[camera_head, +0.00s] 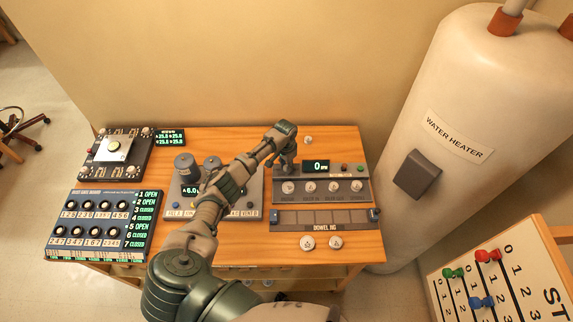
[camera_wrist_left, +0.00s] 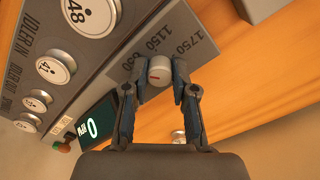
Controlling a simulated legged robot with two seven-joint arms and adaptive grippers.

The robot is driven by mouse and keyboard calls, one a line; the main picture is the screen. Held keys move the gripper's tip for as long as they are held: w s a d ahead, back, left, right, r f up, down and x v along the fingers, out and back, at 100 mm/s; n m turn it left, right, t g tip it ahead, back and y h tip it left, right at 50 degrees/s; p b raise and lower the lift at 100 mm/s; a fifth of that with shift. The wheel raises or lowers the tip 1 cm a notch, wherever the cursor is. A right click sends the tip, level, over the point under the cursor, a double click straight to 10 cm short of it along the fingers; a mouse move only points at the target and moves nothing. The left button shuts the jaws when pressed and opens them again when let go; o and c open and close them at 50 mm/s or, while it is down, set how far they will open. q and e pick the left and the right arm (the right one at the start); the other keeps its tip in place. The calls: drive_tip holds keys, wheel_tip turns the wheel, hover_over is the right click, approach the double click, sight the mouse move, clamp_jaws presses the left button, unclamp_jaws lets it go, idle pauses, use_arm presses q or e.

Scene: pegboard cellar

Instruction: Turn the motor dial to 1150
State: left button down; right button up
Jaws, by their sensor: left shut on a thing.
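My left gripper (camera_head: 286,166) reaches down at the left end of the grey motor panel (camera_head: 331,198). In the left wrist view its two fingers (camera_wrist_left: 160,82) are shut on the sides of the motor dial (camera_wrist_left: 160,66), a small pale knob with a short red mark. Printed numbers, among them 1750 and 1150 (camera_wrist_left: 153,55), stand just beyond the dial. I cannot tell which number the mark points at. The panel's display (camera_head: 317,167) reads 0, and it also shows in the left wrist view (camera_wrist_left: 95,128). In the head view the gripper hides the dial. My right gripper is not in view.
Several round white labelled knobs (camera_wrist_left: 86,14) line the panel. A dowel rack (camera_head: 325,220) lies in front, with two loose white discs near it. Other panels (camera_head: 104,222) fill the left of the table. A water heater (camera_head: 470,100) stands at right.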

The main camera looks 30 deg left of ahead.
use_arm(q)
drive_tip(key=m, duration=0.3)
drive_tip(key=shift+m, duration=0.4)
drive_tip(key=m, duration=0.3)
drive_tip(key=shift+a+m, duration=0.1)
drive_tip(key=shift+m, duration=0.2)
drive_tip(key=m, duration=0.4)
drive_tip(key=shift+r+m, duration=0.1)
drive_tip(key=shift+m, duration=0.7)
drive_tip(key=shift+w+a+r, duration=0.1)
drive_tip(key=c, duration=1)
unclamp_jaws()
drive_tip(key=shift+o, duration=0.4)
